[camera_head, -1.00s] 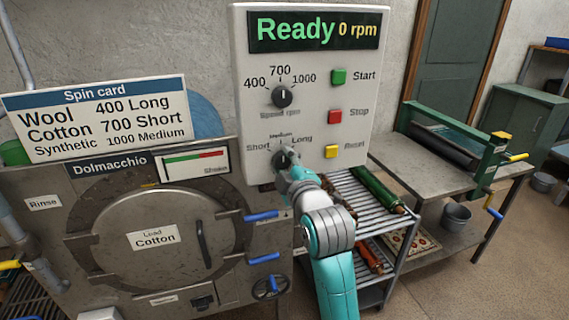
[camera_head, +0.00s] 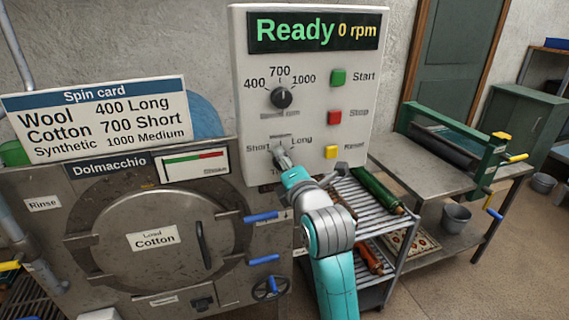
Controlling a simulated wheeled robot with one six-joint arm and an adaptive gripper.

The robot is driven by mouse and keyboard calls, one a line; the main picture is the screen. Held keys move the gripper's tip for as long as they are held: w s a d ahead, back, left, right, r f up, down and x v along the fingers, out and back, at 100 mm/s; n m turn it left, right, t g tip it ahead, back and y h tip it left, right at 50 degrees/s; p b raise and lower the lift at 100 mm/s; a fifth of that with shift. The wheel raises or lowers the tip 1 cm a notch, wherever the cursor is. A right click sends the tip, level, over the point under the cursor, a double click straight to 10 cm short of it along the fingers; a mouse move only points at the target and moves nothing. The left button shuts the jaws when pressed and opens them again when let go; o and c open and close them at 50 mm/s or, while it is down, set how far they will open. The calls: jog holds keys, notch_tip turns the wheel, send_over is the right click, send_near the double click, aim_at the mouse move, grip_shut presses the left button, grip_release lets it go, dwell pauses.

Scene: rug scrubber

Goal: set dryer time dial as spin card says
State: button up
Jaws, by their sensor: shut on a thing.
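The spin card (camera_head: 98,117) at the left reads Wool 400 Long, Cotton 700 Short, Synthetic 1000 Medium. The load label (camera_head: 152,238) on the round door reads Cotton. The control panel (camera_head: 355,105) shows Ready and 0 rpm. Its speed dial (camera_head: 281,98) points up at 700. The lower time dial has Short at its left and Long at its right. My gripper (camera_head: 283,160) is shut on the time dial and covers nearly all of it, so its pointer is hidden. The marking above it is too blurred to read.
The panel's green Start (camera_head: 338,77), red Stop (camera_head: 335,117) and yellow Reset (camera_head: 331,152) buttons are right of the dials; Reset is close to my gripper. A slatted rack (camera_head: 378,214) with rolls stands behind my arm. A metal table (camera_head: 455,178) stands at the right.

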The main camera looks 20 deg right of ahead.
jog(key=shift+n, duration=0.6)
jog(key=o, duration=1.1)
jog(key=s, duration=1.2)
